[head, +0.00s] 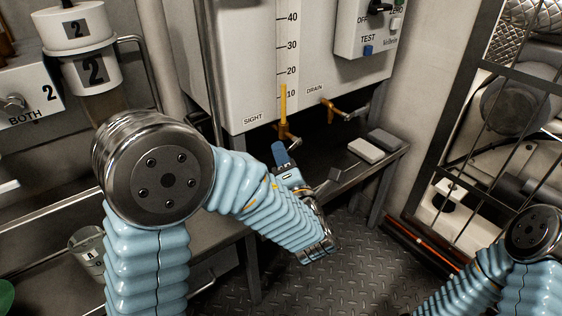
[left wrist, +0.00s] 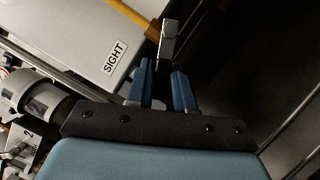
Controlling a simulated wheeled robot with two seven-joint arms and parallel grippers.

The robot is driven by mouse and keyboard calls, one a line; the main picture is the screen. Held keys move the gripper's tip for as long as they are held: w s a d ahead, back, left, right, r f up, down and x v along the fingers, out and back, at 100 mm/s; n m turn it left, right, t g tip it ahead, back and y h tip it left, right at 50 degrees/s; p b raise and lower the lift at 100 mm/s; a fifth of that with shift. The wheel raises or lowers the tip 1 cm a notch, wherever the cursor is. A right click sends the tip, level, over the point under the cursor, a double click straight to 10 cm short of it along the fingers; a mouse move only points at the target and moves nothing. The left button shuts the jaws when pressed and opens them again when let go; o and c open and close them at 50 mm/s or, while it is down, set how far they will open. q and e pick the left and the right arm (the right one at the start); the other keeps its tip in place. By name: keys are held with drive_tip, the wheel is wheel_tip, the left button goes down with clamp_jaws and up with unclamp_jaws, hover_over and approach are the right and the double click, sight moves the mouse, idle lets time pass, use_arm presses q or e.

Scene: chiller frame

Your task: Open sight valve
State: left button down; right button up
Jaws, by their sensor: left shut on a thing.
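The sight valve (head: 287,131) is a brass fitting under the white tank, below the SIGHT label (head: 254,118) and the gauge tube. My left gripper (head: 281,155) is just below it, its blue fingers pointing up at the fitting. In the left wrist view the blue fingers (left wrist: 163,86) are shut on a grey metal lever (left wrist: 169,42), whose end sticks out past the fingertips. The SIGHT label (left wrist: 115,57) shows there beside the fingers. In the head view the fingers hide most of the lever. My right gripper is outside the view.
The drain valve (head: 338,110) with its lever is to the right under the tank (head: 237,60). The yellow gauge column (head: 283,103) stands a little above 10. A barred rack (head: 500,120) is at the right.

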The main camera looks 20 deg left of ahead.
use_arm(q)
drive_tip(key=shift+w+d+f+n+g+y+b, duration=0.55)
drive_tip(key=shift+n+y+b, duration=0.6)
drive_tip(key=shift+n, duration=1.95)
drive_tip(key=shift+w+d+f+n+g+y+b, duration=0.45)
drive_tip(key=shift+w+n+g+y+b, duration=0.65)
drive_tip(key=shift+n, duration=2)
drive_tip(key=shift+w+d+f+n+g+y+b, duration=0.2)
drive_tip(key=shift+d+f+n+y+b, duration=0.45)
drive_tip(key=shift+n+y, duration=1.7)
drive_tip(key=shift+w+a+r+n+h, duration=0.1)
drive_tip(key=shift+r+n+h, duration=0.15)
drive_tip(key=shift+n+h, duration=0.65)
drive_tip(key=c, duration=1.1)
unclamp_jaws()
drive_tip(key=shift+y, duration=0.3)
drive_tip(key=shift+f, duration=0.1)
drive_tip(key=p+v, duration=0.1)
drive_tip(key=v, duration=1.2)
drive_tip(key=shift+s+d+f, duration=0.1)
drive_tip(key=shift+s+d, duration=0.1)
drive_tip(key=shift+d, duration=0.15)
